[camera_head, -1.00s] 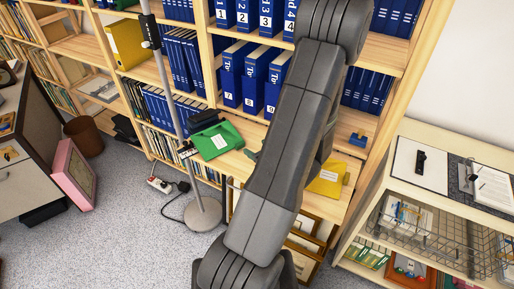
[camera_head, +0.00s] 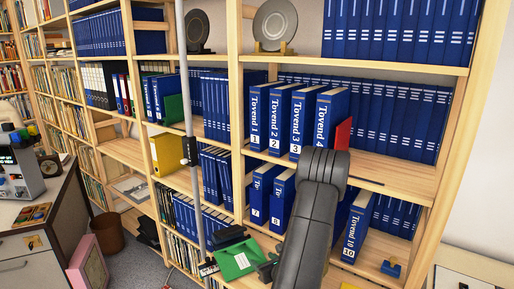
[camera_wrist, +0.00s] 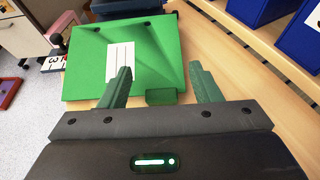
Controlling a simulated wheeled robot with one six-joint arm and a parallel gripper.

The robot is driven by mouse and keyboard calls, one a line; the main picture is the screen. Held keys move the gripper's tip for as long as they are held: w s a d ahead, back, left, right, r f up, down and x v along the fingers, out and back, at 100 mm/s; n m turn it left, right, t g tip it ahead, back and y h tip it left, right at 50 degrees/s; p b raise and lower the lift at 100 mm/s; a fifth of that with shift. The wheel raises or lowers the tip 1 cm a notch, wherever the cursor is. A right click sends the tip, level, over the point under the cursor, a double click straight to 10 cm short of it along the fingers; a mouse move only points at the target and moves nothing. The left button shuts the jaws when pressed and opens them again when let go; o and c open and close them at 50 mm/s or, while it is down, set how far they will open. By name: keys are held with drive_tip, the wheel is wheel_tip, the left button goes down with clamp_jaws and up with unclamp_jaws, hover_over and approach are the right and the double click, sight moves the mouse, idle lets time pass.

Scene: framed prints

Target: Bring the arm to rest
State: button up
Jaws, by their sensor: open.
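My gripper (camera_wrist: 160,88) is open in the wrist view, its two green-lit fingers spread apart with nothing between them that I can see held. A green folder (camera_wrist: 125,55) with a white label lies on the wooden shelf just beyond the fingertips. In the head view my dark grey arm (camera_head: 308,215) reaches down over the lower shelves. The green folder also shows there (camera_head: 238,260), left of the arm. My fingers are mostly hidden in the head view.
Blue numbered binders (camera_head: 285,120) stand in rows on the bookcase (camera_head: 400,185) around my arm. A thin grey pole (camera_head: 188,150) stands in front of the shelves at left. A blue stapler-like object (camera_head: 391,268) lies on the lower shelf at right.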

drive_tip(key=shift+w+a+f, duration=0.25)
drive_tip(key=shift+w+a, duration=0.05)
drive_tip(key=shift+w, duration=0.25)
drive_tip(key=shift+s+d, duration=0.1)
drive_tip(key=shift+s, duration=0.05)
